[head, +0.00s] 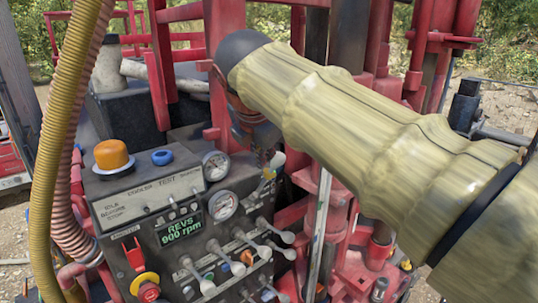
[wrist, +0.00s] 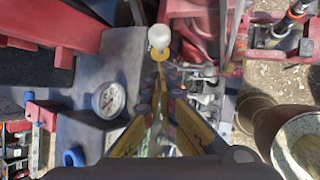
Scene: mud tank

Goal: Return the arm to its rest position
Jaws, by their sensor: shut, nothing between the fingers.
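My arm, in a pale yellow ribbed sleeve, reaches from the right edge to the upper middle of the head view, in front of the machine. My gripper (head: 266,176) points down beside the upper right of the control panel, partly hidden by the arm and wrist. In the wrist view the two yellow-sided fingers (wrist: 161,72) are together with nothing held. A pale round knob (wrist: 160,38) shows just beyond the fingertips; I cannot tell whether they touch it.
The control panel (head: 150,190) carries an orange beacon (head: 114,155), gauges (head: 223,205), a display (head: 181,229) reading 900 rpm and several white-knobbed levers (head: 208,287). Yellow and pink hoses (head: 58,130) stand at left. Red frame and mast parts (head: 465,25) crowd behind and right of my arm.

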